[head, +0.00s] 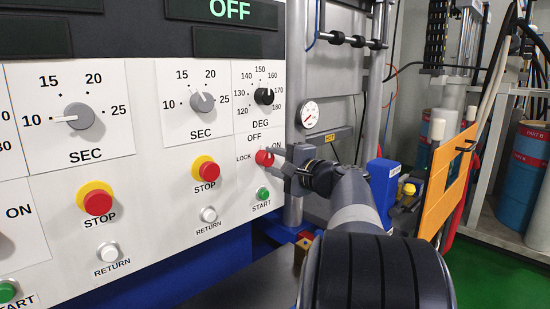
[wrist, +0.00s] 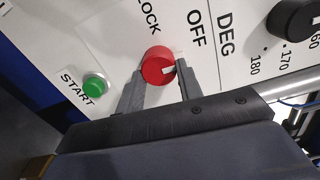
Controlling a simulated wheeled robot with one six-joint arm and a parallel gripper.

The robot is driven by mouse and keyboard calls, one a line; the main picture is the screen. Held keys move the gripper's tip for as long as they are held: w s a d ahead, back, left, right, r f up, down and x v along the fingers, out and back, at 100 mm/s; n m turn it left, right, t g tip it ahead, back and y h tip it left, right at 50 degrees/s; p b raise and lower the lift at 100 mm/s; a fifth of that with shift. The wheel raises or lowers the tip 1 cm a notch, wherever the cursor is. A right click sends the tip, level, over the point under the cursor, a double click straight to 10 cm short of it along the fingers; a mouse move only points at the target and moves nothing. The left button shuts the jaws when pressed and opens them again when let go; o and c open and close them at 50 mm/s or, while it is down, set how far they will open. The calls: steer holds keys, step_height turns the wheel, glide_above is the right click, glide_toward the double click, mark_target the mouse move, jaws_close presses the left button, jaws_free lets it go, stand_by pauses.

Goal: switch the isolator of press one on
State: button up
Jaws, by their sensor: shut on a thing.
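The red isolator knob (head: 264,158) sits on the white panel below the DEG dial, among the labels OFF, ON and LOCK. My gripper (head: 277,160) reaches it from the right. In the wrist view the knob (wrist: 156,62) is between the two fingers of my gripper (wrist: 160,72), which are shut on it. The ON label is hidden in the wrist view. No press number is readable near this knob.
A green START button (head: 263,193) is just below the knob, and a red STOP button (head: 206,172) is to its left. The DEG dial (head: 264,96) is above. A display (head: 228,11) reads OFF. An orange plate (head: 449,180) stands right of my arm.

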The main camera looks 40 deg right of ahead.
steer(key=m+p, duration=0.3)
steer(key=m, duration=0.3)
steer(key=m+p, duration=0.3)
steer(key=m, duration=0.1)
steer(key=shift+a+m, duration=0.1)
steer(key=shift+m, duration=0.3)
steer(key=shift+f+m+p, duration=0.2)
steer(key=shift+m+p, duration=0.85)
steer(key=shift+m, duration=0.15)
steer(key=shift+f, duration=0.1)
steer(key=o, duration=1)
steer(key=shift+s, duration=0.15)
steer(key=s, duration=0.3)
steer(key=s+d, duration=0.1)
steer(key=s, duration=0.3)
steer(key=s+b, duration=0.1)
steer(key=s, duration=0.2)
steer(key=shift+s+d, duration=0.2)
steer(key=shift+s, duration=0.05)
